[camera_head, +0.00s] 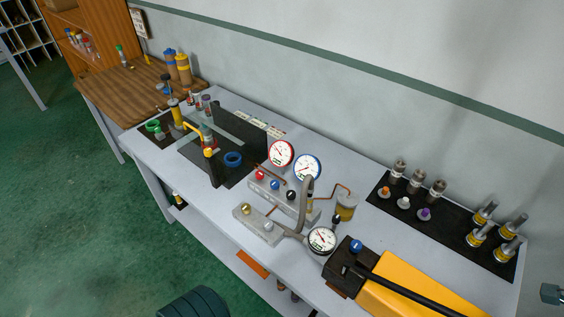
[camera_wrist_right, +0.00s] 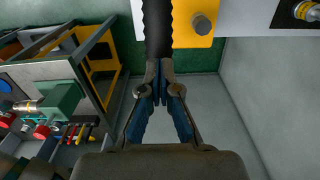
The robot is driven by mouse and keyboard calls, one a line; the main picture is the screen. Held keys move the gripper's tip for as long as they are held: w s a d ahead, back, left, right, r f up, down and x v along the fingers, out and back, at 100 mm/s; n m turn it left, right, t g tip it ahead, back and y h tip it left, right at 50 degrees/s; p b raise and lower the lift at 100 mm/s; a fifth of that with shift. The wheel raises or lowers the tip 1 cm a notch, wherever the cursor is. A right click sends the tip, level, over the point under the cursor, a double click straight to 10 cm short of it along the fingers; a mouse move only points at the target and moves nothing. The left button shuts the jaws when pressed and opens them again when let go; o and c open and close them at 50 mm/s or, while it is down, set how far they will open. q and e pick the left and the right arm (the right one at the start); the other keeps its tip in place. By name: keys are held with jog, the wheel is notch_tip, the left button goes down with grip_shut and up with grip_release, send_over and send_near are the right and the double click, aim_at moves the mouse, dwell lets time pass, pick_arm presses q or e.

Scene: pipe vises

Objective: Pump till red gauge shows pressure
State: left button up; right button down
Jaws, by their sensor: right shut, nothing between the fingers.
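The red-rimmed gauge (camera_head: 281,153) stands upright on a grey valve block; its needle is too small to read surely. A blue-rimmed gauge (camera_head: 307,167) is to its right, and a black-rimmed gauge (camera_head: 321,240) sits nearer the front. The yellow pump (camera_head: 385,298) lies at the table's front right, its black handle (camera_head: 408,292) running along it. In the right wrist view, the handle's ribbed grip (camera_wrist_right: 158,28) ends at my right gripper (camera_wrist_right: 160,88). That gripper is shut and empty, its tips beside the grip end; contact is unclear. My left gripper is not in view.
Red, black and blue knobs (camera_head: 275,185) sit on the valve block, with hoses and copper pipes around it. A black mat (camera_head: 455,232) with metal fittings lies behind the pump. A vise and bottles occupy the table's left end. The wall runs close behind.

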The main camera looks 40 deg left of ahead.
jog(key=shift+d+f+b, duration=0.25)
jog(key=shift+f+b, duration=0.5)
jog(key=shift+f, duration=0.2)
jog(key=shift+d+f+b, duration=0.25)
jog(key=shift+f+b, duration=0.5)
jog(key=shift+f, duration=0.25)
jog(key=shift+d+f+b, duration=0.25)
jog(key=shift+f+b, duration=0.5)
jog(key=shift+f, duration=0.35)
jog(key=shift+d+f+b, duration=0.25)
jog(key=shift+f+b, duration=0.05)
jog(key=shift+f, duration=0.2)
jog(key=r+p, duration=0.2)
jog(key=a+r+p, duration=0.1)
jog(key=r+p, duration=0.4)
jog(key=shift+a+r, duration=0.35)
jog(key=shift+r, duration=0.05)
jog(key=shift+a+f, duration=0.1)
jog(key=shift+f, duration=0.1)
jog(key=shift+r, duration=0.1)
